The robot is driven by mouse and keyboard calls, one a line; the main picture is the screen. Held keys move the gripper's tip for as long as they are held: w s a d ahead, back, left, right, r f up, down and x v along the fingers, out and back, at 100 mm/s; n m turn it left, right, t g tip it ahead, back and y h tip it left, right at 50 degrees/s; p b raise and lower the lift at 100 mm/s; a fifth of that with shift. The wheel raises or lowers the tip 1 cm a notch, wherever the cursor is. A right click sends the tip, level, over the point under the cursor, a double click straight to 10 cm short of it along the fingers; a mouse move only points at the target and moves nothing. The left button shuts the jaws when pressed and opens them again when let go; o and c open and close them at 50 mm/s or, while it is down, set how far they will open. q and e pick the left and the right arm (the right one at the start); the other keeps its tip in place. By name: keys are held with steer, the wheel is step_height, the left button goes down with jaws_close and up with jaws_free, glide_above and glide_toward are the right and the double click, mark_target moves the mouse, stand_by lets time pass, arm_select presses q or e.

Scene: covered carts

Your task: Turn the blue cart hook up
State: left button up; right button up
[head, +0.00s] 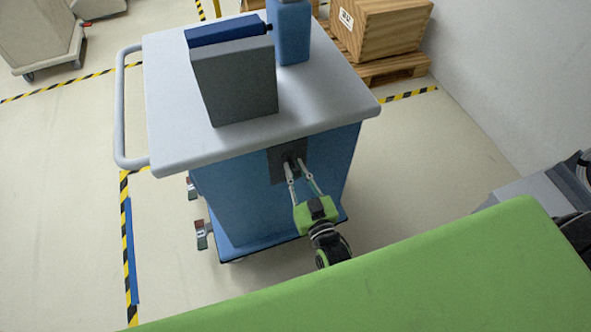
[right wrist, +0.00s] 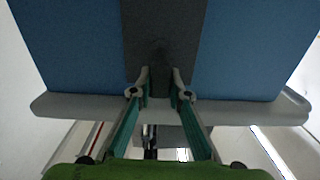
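The blue cart (head: 235,200) has a pale grey top and stands in the middle of the head view. A dark plate (head: 277,166) is on its near face, just under the top; it also shows in the right wrist view (right wrist: 162,22). The small black hook (right wrist: 160,55) on this plate is dim, and its direction cannot be told. My right gripper (head: 298,168) is at the plate. In the right wrist view its fingertips (right wrist: 160,78) are spread, one on each side of the hook, with a gap between them. My left gripper is not in view.
A grey box-like item (head: 235,85) and a blue container (head: 290,30) stand on the cart top. A tubular handle (head: 119,105) is at its left. Wooden crates (head: 380,28) on a pallet stand behind, near the wall at right.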

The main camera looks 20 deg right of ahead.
steer(key=o, duration=0.3)
steer(key=s, duration=1.2)
steer(key=shift+d, duration=0.25)
steer(key=s+f+n+g+y, duration=0.1)
steer(key=s+f+g, duration=0.45)
steer(key=f, duration=0.85)
steer(key=s+f+n+g, duration=0.1)
steer(key=s+f+g, duration=0.4)
steer(key=f, duration=1)
steer(key=s+d+f+g, duration=0.2)
steer(key=s+f, duration=0.2)
steer(key=s, duration=0.2)
steer(key=s+d+f+g+h, duration=0.1)
steer(key=s+d+f+g, duration=0.1)
steer(key=s, duration=0.5)
steer(key=s+d+f+g, duration=0.2)
steer(key=s+d+f, duration=0.1)
steer(key=s+f, duration=0.2)
steer(key=shift+s+d+f+h, duration=0.3)
steer(key=shift+s+d, duration=0.1)
steer(key=shift+s, duration=0.6)
